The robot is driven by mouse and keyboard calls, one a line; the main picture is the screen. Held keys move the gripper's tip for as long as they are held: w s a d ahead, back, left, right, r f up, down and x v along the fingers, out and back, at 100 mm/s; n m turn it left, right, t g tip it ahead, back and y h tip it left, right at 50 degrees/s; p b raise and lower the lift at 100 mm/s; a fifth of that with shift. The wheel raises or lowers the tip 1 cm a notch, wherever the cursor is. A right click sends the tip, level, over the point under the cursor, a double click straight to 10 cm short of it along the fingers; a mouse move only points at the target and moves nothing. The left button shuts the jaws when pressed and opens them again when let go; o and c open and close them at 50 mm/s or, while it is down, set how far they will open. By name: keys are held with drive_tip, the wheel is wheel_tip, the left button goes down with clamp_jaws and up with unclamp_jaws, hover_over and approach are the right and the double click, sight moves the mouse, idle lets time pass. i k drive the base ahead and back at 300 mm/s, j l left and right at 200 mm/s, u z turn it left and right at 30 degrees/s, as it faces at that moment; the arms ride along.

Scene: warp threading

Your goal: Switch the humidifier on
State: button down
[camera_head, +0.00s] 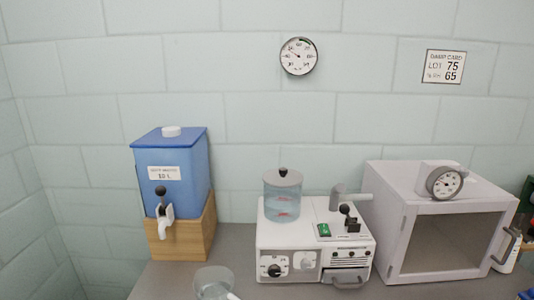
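The humidifier appears to be the white boxy machine (286,238) in the middle of the counter. A clear tank (283,205) with a grey lid, a dark knob and red marks stands on its left top. A small green panel (324,230) and a black-knobbed lever (348,214) are on its right top, beside a grey spout (342,196). Its front has a black-and-white dial (274,269), a second pale round control (305,259) and a handled drawer (347,277). I cannot tell whether it is on. My gripper is not in view.
A blue water tank (174,165) with a tap sits on a wooden stand (193,243) at left. A clear vessel (213,281) is at the bottom edge. A white cabinet (388,222) with a gauge (446,182) stands close at right. A round dial (298,56) and a card (443,66) hang on the wall.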

sight(325, 230)
drive_tip(key=i+j+z, duration=0.45)
drive_tip(key=j, duration=0.2)
drive_tip(key=i+j+z, duration=0.25)
drive_tip(key=j+z, duration=0.2)
drive_tip(key=j, duration=0.3)
drive_tip(key=i+j+z, duration=0.25)
drive_tip(key=j, duration=0.15)
drive_tip(key=k, duration=0.1)
